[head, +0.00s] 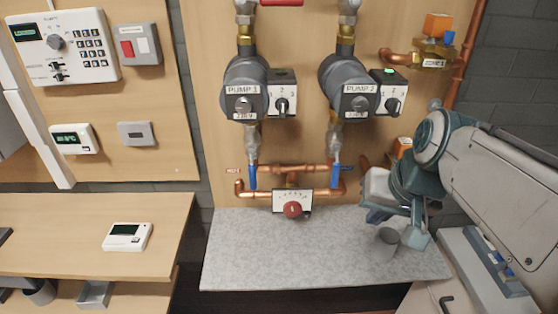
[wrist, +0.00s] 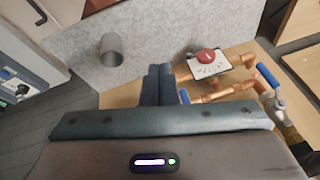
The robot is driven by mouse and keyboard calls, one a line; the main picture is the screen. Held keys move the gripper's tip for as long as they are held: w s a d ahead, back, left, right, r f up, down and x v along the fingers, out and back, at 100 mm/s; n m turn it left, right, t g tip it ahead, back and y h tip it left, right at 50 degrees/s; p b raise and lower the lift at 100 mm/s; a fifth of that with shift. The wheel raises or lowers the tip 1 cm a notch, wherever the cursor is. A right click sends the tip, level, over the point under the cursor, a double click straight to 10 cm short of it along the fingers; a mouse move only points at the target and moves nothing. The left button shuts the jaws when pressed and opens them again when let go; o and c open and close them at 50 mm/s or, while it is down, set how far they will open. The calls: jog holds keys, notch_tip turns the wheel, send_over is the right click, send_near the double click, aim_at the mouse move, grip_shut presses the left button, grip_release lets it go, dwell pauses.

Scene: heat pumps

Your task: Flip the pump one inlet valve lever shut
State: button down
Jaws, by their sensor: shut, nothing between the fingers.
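Pump 1 (head: 243,90) is on the wooden panel, left of pump 2 (head: 343,88). The blue lever (head: 252,176) on the valve below pump 1 hangs straight down, in line with its vertical pipe. It also shows at the right of the wrist view (wrist: 268,75). A similar blue lever (head: 336,175) hangs below pump 2; part of it shows beside my fingers in the wrist view (wrist: 184,97). My gripper (head: 374,215) is right of both levers, in front of the panel and above the grey counter. Its fingers (wrist: 157,72) are shut and empty, apart from the pump 1 lever.
Copper pipes and a gauge with a red knob (head: 292,209) sit low between the levers. A grey cup (head: 386,243) stands on the counter (head: 240,260) under my gripper. Part of a red lever (head: 282,2) shows at the top. The counter's left and middle are clear.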

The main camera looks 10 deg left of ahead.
aim_at(252, 168)
jog(key=w+a+r+n+y, duration=0.1)
jog(key=w+a+r+y, duration=0.2)
jog(key=a+r, duration=0.6)
jog(key=w+r, duration=0.2)
jog(key=shift+w+a+n+t+y, duration=0.2)
jog(key=shift+w+n+t+y, duration=0.1)
jog(key=shift+w+y, duration=0.1)
jog(key=shift+f, duration=0.1)
jog(key=a+r+p+x, duration=0.1)
jog(key=a+p+x, duration=0.1)
jog(key=x, duration=2)
jog(key=shift+s+a+r+p, duration=0.25)
jog(key=shift+s+a+p, duration=0.05)
jog(key=shift+s+a, duration=0.2)
jog(key=shift+w+f+b, duration=0.1)
jog(key=shift+f+b, duration=0.1)
jog(key=shift+b, duration=0.45)
jog(key=shift+y+b, duration=0.3)
jog(key=shift+b, duration=0.15)
